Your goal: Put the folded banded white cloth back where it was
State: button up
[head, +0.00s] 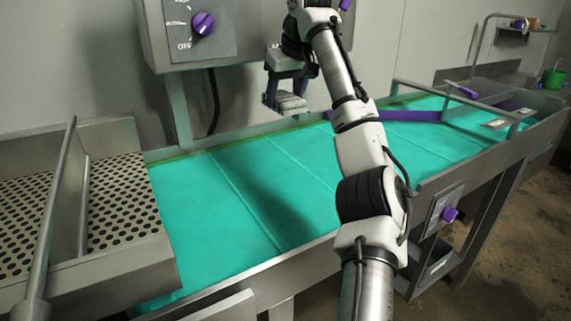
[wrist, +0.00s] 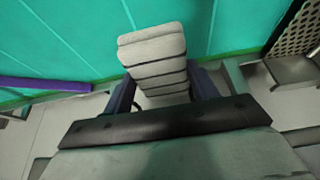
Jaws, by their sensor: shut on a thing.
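The folded banded white cloth (wrist: 155,58) shows in the wrist view as a pale block crossed by dark bands. My gripper (wrist: 162,92) is shut on it, with one finger on each side. In the head view the cloth (head: 287,104) hangs below my gripper (head: 284,92), in the air above the far side of the green conveyor belt (head: 235,195). The cloth looks apart from the belt. Part of it is hidden between my fingers.
A perforated metal tray (head: 95,205) stands at the left end of the belt. A control box with a purple knob (head: 203,23) is on the back wall. A purple guide bar (head: 415,115) crosses the belt farther right. A green bucket (head: 552,78) is at far right. The near belt is clear.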

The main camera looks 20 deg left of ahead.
notch_tip(320, 180, down, 18)
jog(key=shift+r+p, duration=0.15)
jog(key=shift+p, duration=0.35)
jog(key=o, duration=0.8)
jog(key=shift+o, duration=0.7)
